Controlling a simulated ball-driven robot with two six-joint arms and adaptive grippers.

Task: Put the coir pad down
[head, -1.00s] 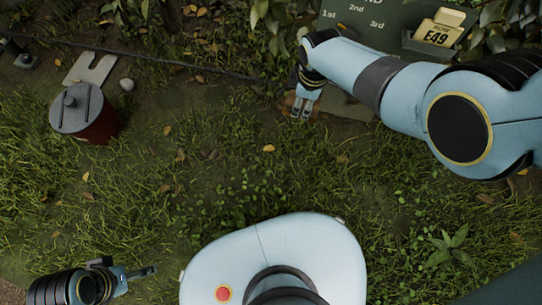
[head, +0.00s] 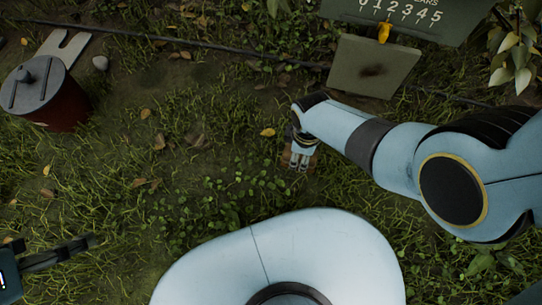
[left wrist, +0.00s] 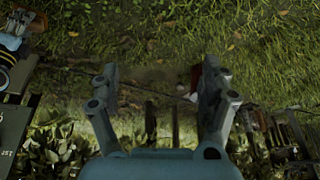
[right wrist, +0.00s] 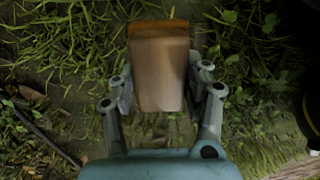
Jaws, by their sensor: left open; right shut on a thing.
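The brown coir pad (right wrist: 159,72) is between the fingers of my right gripper (right wrist: 160,90), which is shut on it. In the head view only small brown edges of the pad (head: 286,157) show around my right gripper (head: 299,166), over the grass in the middle. Whether the pad touches the ground I cannot tell. My left gripper (head: 85,242) is at the lower left edge of the head view. Its fingers stand wide apart and empty in the left wrist view (left wrist: 160,85).
A pale square slab (head: 345,75) with a dark stain lies below a green board with numbers (head: 440,15). A red canister with a grey lid (head: 45,95), a forked plate (head: 62,45) and a pale stone (head: 100,63) are at upper left. The middle grass is open.

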